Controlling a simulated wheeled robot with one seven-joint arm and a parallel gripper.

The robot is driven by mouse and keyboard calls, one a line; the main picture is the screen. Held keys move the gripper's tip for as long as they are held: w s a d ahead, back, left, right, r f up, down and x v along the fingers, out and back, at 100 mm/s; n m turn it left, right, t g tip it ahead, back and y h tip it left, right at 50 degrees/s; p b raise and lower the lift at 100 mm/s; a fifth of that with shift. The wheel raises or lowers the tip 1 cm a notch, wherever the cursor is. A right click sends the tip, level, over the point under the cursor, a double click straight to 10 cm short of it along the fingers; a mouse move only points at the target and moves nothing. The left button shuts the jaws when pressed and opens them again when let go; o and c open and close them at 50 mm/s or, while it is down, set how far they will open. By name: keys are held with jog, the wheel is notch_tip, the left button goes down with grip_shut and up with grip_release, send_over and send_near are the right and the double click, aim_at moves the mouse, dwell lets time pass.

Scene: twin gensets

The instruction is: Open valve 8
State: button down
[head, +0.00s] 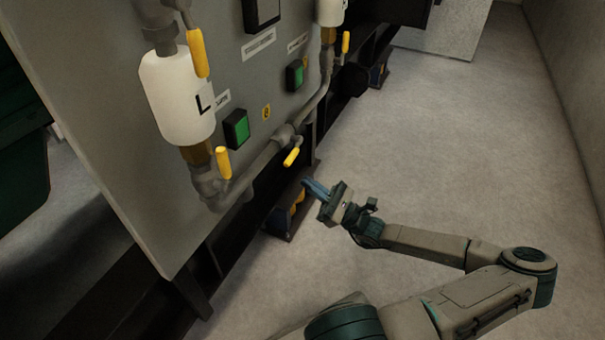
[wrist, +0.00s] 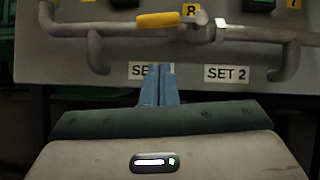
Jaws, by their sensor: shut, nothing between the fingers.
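Valve 8 has a yellow lever (wrist: 165,19) on the horizontal pipe of the grey panel, beside a yellow tag marked 8 (wrist: 190,9). The lever points left from the valve body (wrist: 207,26), roughly along the pipe. In the head view the same lever (head: 292,157) stands out in front of the low pipe. My gripper (head: 308,185) is below and to the right of it, apart from it. In the wrist view my blue fingers (wrist: 160,70) are together and empty, below the lever and pipe, covering part of the left SET label (wrist: 145,70).
Other yellow levers (head: 223,162) and (head: 197,53) sit by the white cylinder marked L (head: 178,97). A green button (head: 237,129) is on the panel. A SET 2 label (wrist: 227,74) is right of my fingers. The concrete floor (head: 440,140) on the right is clear.

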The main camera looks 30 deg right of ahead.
aim_at(294, 152)
jog(key=r, duration=0.1)
jog(key=w+a+r+b, duration=0.1)
jog(key=r, duration=0.3)
jog(key=shift+w+a, duration=0.3)
jog(key=shift+a, duration=0.05)
jog(key=r+m+p, duration=0.1)
jog(key=p, duration=0.3)
jog(key=shift+a+r+t+h, duration=0.2)
jog(key=shift+t+h, duration=0.1)
jog(key=shift+h, duration=0.1)
jog(key=shift+f, duration=0.15)
